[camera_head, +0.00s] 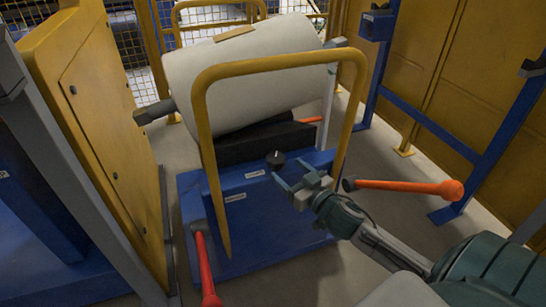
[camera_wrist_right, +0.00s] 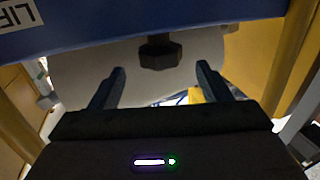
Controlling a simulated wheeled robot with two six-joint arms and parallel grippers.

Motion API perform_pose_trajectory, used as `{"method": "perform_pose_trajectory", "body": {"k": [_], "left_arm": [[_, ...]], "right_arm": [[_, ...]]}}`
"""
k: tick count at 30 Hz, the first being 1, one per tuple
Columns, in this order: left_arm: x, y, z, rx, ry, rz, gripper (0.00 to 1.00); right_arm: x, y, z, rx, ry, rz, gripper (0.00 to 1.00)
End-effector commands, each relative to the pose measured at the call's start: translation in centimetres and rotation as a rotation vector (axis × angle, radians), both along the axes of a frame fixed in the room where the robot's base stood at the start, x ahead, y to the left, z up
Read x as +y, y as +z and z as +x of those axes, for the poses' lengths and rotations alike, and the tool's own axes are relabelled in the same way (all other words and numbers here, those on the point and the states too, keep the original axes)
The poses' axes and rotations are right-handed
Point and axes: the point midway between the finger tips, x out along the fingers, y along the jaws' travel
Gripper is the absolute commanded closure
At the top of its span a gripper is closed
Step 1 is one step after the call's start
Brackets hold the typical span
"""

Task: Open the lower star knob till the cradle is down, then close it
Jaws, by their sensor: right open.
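A black star knob (camera_head: 276,160) stands at the top edge of the blue cart front (camera_head: 262,215), just beyond my right gripper. A dark knob (camera_wrist_right: 160,50) also shows in the right wrist view, ahead of the fingers and between their lines. I cannot tell whether it is the same knob or the lower one. My right gripper (camera_head: 298,180) is open and empty, apart from the knob. Its two fingers also show in the wrist view (camera_wrist_right: 160,80). The dark cradle (camera_head: 262,142) lies under the white film roll (camera_head: 245,80). My left gripper is out of view.
A yellow hoop rail (camera_head: 205,150) arches over the cart front, close to my right gripper. Orange-red handles stick out at right (camera_head: 410,187) and lower left (camera_head: 206,270). A yellow cabinet panel (camera_head: 95,120) stands at left. Bare floor (camera_head: 390,170) lies to the right.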

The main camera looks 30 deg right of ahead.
Motion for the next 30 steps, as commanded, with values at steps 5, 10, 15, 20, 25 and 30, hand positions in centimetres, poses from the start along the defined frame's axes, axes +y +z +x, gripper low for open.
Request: {"method": "perform_pose_trajectory", "body": {"k": [5,10,15,20,25,30], "left_arm": [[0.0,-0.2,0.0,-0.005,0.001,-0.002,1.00],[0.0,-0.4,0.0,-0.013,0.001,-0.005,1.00],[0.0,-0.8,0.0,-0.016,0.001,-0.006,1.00],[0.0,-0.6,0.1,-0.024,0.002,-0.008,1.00],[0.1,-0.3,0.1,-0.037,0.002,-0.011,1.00],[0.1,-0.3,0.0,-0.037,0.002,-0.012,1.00]], "right_arm": [[0.1,0.0,2.3,-0.002,-0.003,0.004,0.29],[0.3,-0.1,4.6,-0.003,-0.003,0.004,0.29],[0.4,-0.1,6.6,-0.002,-0.003,0.002,0.29],[0.5,-0.1,7.7,-0.001,-0.001,0.001,0.29],[0.5,0.0,8.0,0.001,0.000,-0.001,0.29],[0.5,0.0,8.0,0.001,0.000,-0.001,0.29]]}}
